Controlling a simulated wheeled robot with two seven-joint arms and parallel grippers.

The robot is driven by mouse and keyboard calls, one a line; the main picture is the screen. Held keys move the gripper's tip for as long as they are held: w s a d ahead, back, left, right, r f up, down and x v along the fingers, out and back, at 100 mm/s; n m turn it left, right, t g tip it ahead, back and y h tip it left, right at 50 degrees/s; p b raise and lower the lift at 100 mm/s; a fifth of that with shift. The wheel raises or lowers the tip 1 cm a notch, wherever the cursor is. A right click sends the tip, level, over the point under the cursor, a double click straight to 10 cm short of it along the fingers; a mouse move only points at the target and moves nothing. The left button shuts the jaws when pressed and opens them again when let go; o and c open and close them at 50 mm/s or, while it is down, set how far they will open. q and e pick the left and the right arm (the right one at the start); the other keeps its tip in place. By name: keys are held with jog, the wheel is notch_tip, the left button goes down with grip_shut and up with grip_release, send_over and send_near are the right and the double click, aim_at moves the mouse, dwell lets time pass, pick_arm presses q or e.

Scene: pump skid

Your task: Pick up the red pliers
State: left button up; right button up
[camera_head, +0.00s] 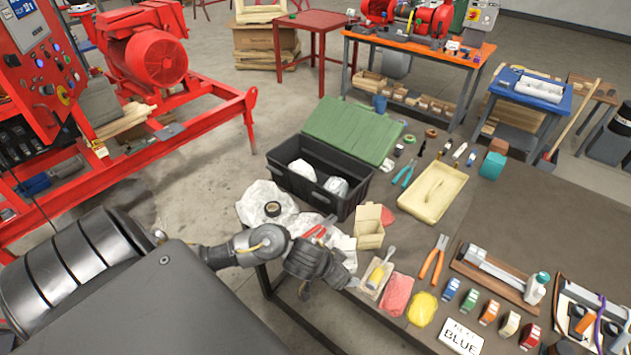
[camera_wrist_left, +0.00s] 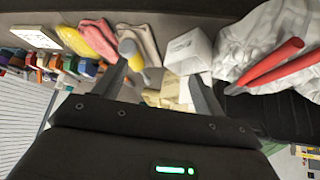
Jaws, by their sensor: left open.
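The red pliers (camera_head: 318,231) lie on a crumpled white cloth (camera_head: 265,203) at the near left edge of the table. In the left wrist view their two red handles (camera_wrist_left: 268,66) show at the upper right, beside my gripper and outside its fingers. My left gripper (camera_head: 338,281) is at the table's near edge, in front of the pliers and towards the right of them. In the left wrist view the left gripper (camera_wrist_left: 163,72) is open, with nothing held between its fingers. My right gripper is in neither view.
Orange-handled pliers (camera_head: 433,259) and teal pliers (camera_head: 404,174) lie farther right. A black crate (camera_head: 320,192) with a green lid (camera_head: 352,130) stands behind the cloth.

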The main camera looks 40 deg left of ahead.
pick_arm(q)
jog(key=w+a+r+n+g+y, duration=0.1)
jog(key=w+a+r, duration=0.2)
jog(key=a, duration=0.5)
jog(key=n+g+y+p, duration=0.1)
jog(key=n+y, duration=0.1)
jog(key=n, duration=0.1)
send_near(313, 231)
jog(key=f+b, duration=0.1)
jog(key=f, duration=0.1)
jog(key=shift+w+d+f+b, duration=0.25)
jog(key=shift+f+b, duration=0.1)
jog(key=shift+b, duration=0.05)
jog(key=shift+b+x, duration=0.35)
jog(key=shift+x, duration=2.15)
jog(key=shift+w+f, duration=0.2)
jog(key=shift+w, duration=0.1)
jog(key=shift+c, duration=0.3)
jog(key=c, duration=0.9)
